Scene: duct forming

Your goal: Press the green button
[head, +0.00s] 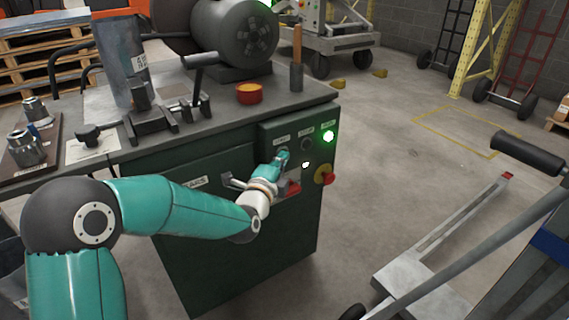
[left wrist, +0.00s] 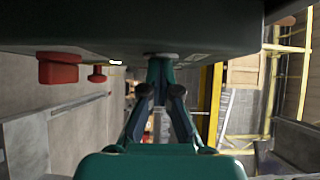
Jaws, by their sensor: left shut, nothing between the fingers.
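The dark green control panel (head: 267,136) is on the front of the cabinet under the bench. My left gripper (head: 284,156) is shut and empty, its tip at the leftmost round control of the top row, under a small label. That control is mostly hidden, so I cannot tell its colour. A bright green glowing round light or button (head: 328,136) is at the top right of the panel, apart from my gripper. In the left wrist view my closed fingertips (left wrist: 160,65) meet a pale round disc (left wrist: 160,55) on the panel; I cannot tell if it is pushed in. My right gripper is out of view.
A dark round control (head: 306,144) sits between the two. Below are a red handle (head: 292,188) and a red knob on yellow (head: 325,176). A red-orange tin (head: 249,94) and a clamp-like tool (head: 140,115) stand on the bench. A pallet jack (head: 408,269) stands at right.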

